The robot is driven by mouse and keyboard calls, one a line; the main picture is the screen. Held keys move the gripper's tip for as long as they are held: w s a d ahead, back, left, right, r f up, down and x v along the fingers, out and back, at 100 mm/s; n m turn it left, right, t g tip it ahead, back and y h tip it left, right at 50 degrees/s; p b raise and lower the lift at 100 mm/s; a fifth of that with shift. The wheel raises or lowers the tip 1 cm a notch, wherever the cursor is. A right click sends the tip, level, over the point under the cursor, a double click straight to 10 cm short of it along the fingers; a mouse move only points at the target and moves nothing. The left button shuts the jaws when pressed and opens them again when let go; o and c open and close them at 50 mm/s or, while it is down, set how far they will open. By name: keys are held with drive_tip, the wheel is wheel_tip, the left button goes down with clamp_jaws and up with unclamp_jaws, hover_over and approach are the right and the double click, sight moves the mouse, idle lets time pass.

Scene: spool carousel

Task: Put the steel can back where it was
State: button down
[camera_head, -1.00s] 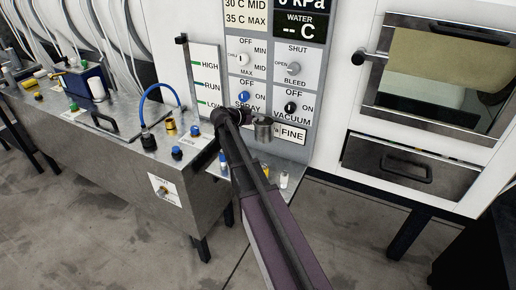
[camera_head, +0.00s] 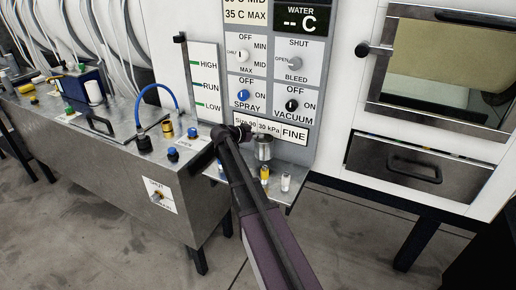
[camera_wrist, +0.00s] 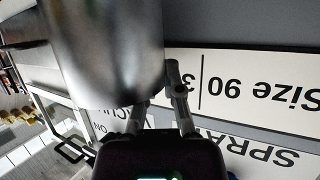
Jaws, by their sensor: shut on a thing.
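The steel can (camera_head: 263,149) is a small grey metal cylinder, upright in the head view, at the right of my gripper (camera_head: 244,132). It is in front of the lower panel, below the FINE label. In the wrist view the can (camera_wrist: 105,50) is large and close, and my gripper's fingers (camera_wrist: 160,85) are at its side. My gripper is shut on the can. A small shelf (camera_head: 277,197) lies below it; I cannot tell whether the can's base touches the shelf.
A yellow vial (camera_head: 265,174) and a clear vial (camera_head: 286,182) stand on the shelf close in front of the can. A steel bench (camera_head: 120,150) with blue and yellow fittings is at the left. A drawer (camera_head: 418,168) is at the right.

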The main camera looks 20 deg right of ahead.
drive_tip(key=shift+f, duration=0.1)
idle(0.3)
drive_tip(key=shift+f+b, duration=2.05)
drive_tip(key=shift+b, duration=0.05)
drive_tip(key=shift+f, duration=0.2)
drive_tip(key=c, duration=0.8)
unclamp_jaws()
drive_tip(key=shift+r, duration=0.1)
drive_tip(key=shift+r, duration=0.2)
drive_tip(key=shift+a+r, duration=0.1)
drive_tip(key=shift+a, duration=0.15)
drive_tip(key=shift+p+v, duration=2.35)
drive_tip(key=shift+v, duration=3.4)
